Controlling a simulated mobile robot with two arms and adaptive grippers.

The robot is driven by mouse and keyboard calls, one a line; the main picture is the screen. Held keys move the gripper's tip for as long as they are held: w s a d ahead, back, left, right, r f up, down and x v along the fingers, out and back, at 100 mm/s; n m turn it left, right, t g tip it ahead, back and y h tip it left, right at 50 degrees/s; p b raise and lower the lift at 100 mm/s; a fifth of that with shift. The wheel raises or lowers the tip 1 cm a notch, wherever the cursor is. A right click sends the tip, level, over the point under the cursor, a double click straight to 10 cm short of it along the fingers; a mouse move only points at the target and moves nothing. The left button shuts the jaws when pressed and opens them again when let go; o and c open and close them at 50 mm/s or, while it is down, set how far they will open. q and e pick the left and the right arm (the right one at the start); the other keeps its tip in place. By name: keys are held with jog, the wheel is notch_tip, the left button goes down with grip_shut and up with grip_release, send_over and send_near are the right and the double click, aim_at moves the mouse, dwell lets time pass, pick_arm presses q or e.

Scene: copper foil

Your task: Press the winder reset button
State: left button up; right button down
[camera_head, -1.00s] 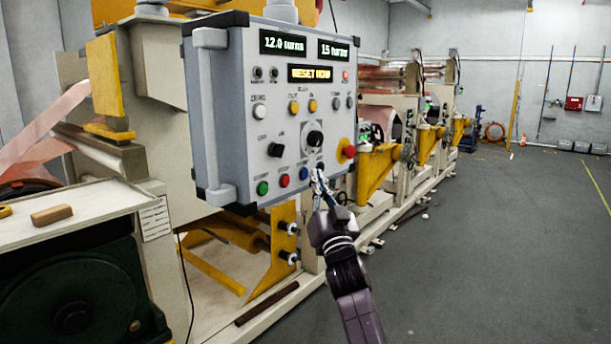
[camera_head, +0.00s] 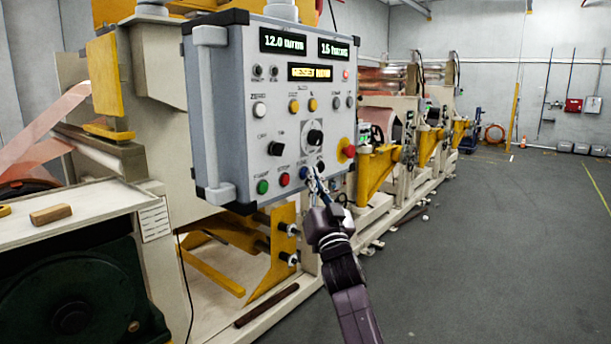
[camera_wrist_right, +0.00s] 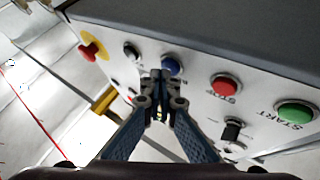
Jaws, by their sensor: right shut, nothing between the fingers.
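The grey control panel (camera_head: 220,120) carries a bottom row of buttons: green (camera_head: 262,187), red (camera_head: 284,180), blue (camera_head: 303,173) and black (camera_head: 320,166). The label by the blue button is too small to read. My right gripper (camera_head: 311,177) is shut and empty, its tips just right of the blue button in the head view. In the right wrist view the gripper tips (camera_wrist_right: 161,78) overlap the lower left edge of the blue button (camera_wrist_right: 171,64); whether they touch it I cannot tell. My left gripper is not in view.
A red emergency knob (camera_head: 348,151) on yellow sticks out at the panel's right, also in the wrist view (camera_wrist_right: 89,50). An amber display (camera_head: 310,73) shows text starting with RESET. Yellow brackets (camera_head: 375,165) stand right of the panel. The grey floor (camera_head: 500,240) at right is clear.

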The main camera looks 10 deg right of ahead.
jog(key=shift+w+a+b, duration=0.2)
jog(key=shift+w+b, duration=0.05)
jog(key=shift+b, duration=0.05)
dwell(0.4)
dwell(0.3)
jog(key=shift+s+d+p, duration=0.5)
jog(key=shift+s+p, duration=0.2)
jog(key=s+d+p, duration=0.1)
jog(key=s, duration=0.1)
jog(key=s+d+p, duration=0.2)
dwell(0.3)
jog(key=shift+f, duration=0.15)
dwell(0.7)
